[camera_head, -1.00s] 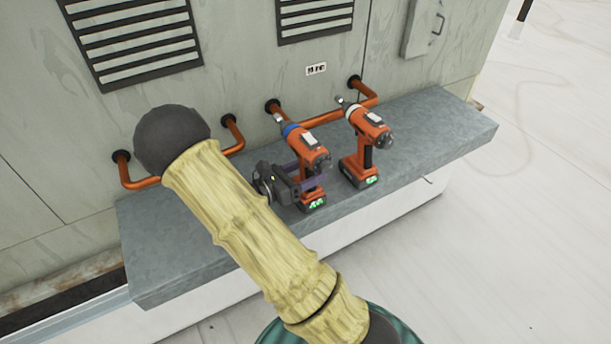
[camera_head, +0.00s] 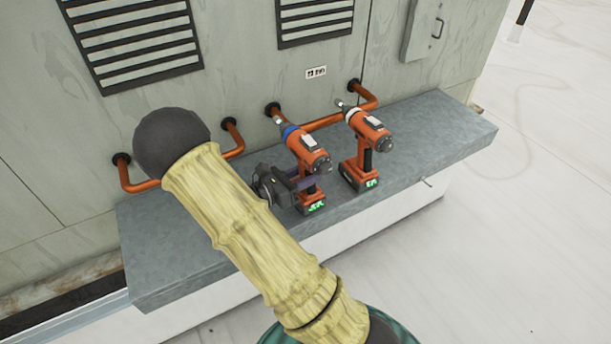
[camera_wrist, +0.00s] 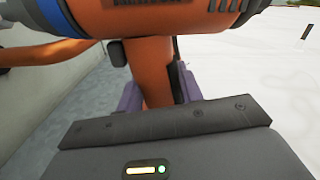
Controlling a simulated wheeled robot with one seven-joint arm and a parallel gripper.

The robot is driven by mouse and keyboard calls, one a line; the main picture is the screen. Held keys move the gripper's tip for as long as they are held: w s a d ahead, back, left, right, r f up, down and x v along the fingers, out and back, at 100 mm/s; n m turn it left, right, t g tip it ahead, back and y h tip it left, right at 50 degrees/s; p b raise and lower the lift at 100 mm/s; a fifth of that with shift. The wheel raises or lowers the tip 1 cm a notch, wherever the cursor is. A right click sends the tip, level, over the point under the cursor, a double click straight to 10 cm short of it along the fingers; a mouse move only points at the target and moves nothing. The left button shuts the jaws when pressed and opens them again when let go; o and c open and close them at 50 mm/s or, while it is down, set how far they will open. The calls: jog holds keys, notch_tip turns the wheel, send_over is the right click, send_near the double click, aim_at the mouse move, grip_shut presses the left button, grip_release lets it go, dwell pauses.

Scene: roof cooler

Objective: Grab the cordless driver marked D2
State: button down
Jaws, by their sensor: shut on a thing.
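An orange cordless driver with a blue collar (camera_head: 306,146) stands upright on the grey ledge. My gripper (camera_head: 309,182) is shut on its handle from the left, below the body. In the wrist view the purple fingers of my gripper (camera_wrist: 160,97) sit on both sides of the orange handle (camera_wrist: 150,62). A second orange driver with a white collar (camera_head: 369,133) stands upright to the right, apart from my gripper. Both carry small pale labels, but I cannot read which one says D2. The gripped handle is partly hidden by my gripper.
The grey ledge (camera_head: 440,130) is clear to the right of the drivers. Copper pipes (camera_head: 325,120) run along the wall close behind them. A vented grey cabinet wall (camera_head: 240,70) stands at the back. Pale roof floor (camera_head: 530,230) is open at right.

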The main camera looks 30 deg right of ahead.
aim_at(299, 146)
notch_tip(299, 146, up, 10)
jog(key=shift+d+f, duration=0.1)
dwell(0.4)
